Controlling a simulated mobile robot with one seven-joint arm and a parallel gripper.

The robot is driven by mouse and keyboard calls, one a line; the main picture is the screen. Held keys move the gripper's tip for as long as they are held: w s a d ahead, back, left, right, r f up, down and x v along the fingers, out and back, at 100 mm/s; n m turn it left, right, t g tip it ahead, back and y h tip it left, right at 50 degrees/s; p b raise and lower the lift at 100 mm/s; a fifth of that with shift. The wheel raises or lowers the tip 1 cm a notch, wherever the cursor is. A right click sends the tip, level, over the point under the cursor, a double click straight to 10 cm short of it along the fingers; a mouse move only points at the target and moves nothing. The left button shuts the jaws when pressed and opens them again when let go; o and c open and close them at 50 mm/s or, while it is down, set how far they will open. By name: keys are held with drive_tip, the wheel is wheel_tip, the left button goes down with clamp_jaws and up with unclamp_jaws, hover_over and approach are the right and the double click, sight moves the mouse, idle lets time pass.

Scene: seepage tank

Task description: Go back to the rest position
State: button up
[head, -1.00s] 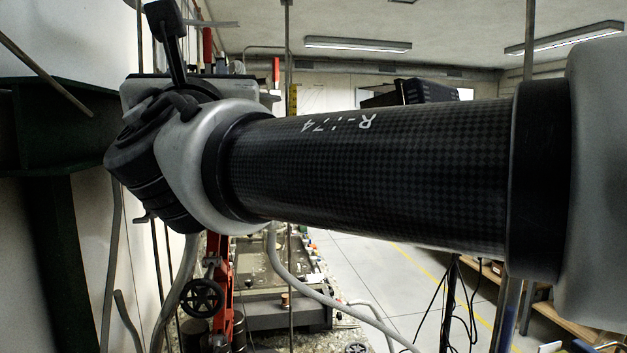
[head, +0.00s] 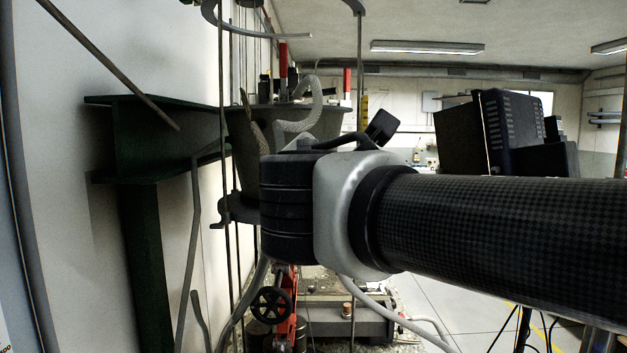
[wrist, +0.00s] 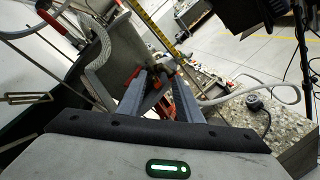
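My gripper (wrist: 160,78) shows in the wrist view, with its two grey fingers apart and nothing held between them. Beyond the fingers are a grey tank wall (wrist: 122,50), red parts and a gravelly surface. In the head view my arm reaches in from the right, and its wrist end is in front of the grey tank (head: 330,122). The fingers are hidden in the head view. I cannot tell how far they are from the tank.
A green steel beam (head: 165,140) juts from the wall at left. Thin vertical rods and grey hoses (head: 385,312) surround my wrist. A red stand with a black handwheel (head: 271,305) is below. Black equipment (head: 500,130) is at back right. Open floor (head: 470,310) lies at lower right.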

drive_tip(key=shift+d+f, duration=0.1)
drive_tip(key=s+d+f+m+g+h+p, duration=0.1)
drive_tip(key=s+d+f+m+g, duration=0.3)
drive_tip(key=d+f+m, duration=0.25)
drive_tip(key=s+d+f+m+g+p, duration=0.2)
drive_tip(key=s+d+f+m+g, duration=0.1)
drive_tip(key=s+d+f+m, duration=0.3)
drive_tip(key=s+a+f+m+g+y+p, duration=0.1)
drive_tip(key=s+f+m+g+y, duration=0.3)
drive_tip(key=s+f+m, duration=0.5)
drive_tip(key=a+f+m, duration=0.1)
drive_tip(key=m, duration=0.1)
drive_tip(key=shift+a+f+m, duration=0.35)
drive_tip(key=shift+a, duration=0.05)
drive_tip(key=shift+s, duration=0.15)
